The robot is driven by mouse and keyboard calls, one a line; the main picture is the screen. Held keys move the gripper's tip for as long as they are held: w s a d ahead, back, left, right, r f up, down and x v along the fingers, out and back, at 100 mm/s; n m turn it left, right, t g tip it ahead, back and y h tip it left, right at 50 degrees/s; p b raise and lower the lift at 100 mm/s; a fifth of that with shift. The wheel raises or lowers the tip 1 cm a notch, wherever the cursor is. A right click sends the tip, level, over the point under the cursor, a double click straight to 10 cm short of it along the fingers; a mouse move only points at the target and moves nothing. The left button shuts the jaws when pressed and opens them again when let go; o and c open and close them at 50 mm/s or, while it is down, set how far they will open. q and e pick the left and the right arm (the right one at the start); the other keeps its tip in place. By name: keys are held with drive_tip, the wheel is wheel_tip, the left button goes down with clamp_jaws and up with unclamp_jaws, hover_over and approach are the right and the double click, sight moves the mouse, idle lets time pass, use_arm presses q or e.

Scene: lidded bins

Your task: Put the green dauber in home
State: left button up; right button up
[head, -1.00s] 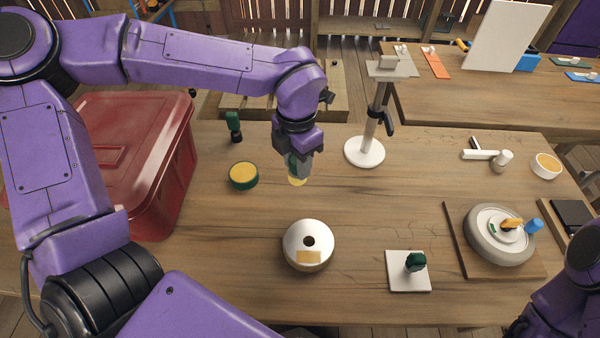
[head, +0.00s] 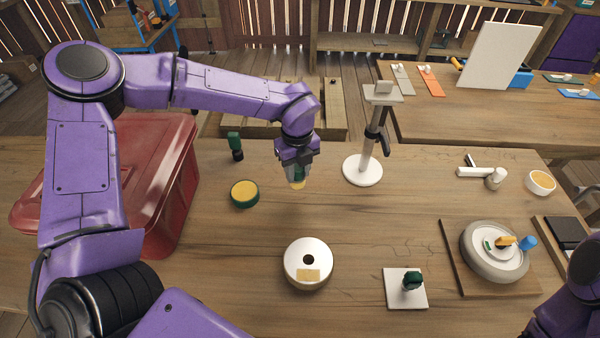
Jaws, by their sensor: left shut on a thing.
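My left gripper (head: 297,168) is shut on a small dauber (head: 298,184) with green on its body and a pale yellow lower end. The fingers hide much of it. It is held upright above the table, to the right of a round green dish with a yellow top (head: 244,194). A white round canister (head: 307,252) with a dark hole in its top and a tan label stands nearer to me. No place marked as home can be made out. My right arm shows at the lower right corner, but its gripper is out of view.
A dark green upright piece (head: 235,146) stands behind the dish. A white stand (head: 362,170) is right of the gripper. A white tile (head: 405,296) with a green knob and a turntable (head: 480,262) are at the right. A red lidded bin (head: 160,165) is at the left.

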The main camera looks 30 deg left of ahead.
sight(299, 177)
use_arm(q)
drive_tip(key=w+f, duration=0.1)
drive_tip(key=w+a+f, duration=0.1)
drive_tip(key=f, duration=0.1)
drive_tip(key=shift+w+f+p, duration=0.2)
drive_tip(key=shift+w+p, duration=0.1)
drive_tip(key=shift+p, duration=0.05)
wheel_tip(299, 177, down, 2)
drive_tip(key=shift+d+f, duration=0.1)
drive_tip(key=shift+f, duration=0.45)
drive_tip(key=o, duration=0.9)
drive_tip(key=shift+o, duration=0.2)
drive_tip(key=shift+r, duration=0.25)
wheel_tip(299, 177, up, 12)
drive_tip(key=b, duration=0.1)
drive_tip(key=shift+b, duration=0.3)
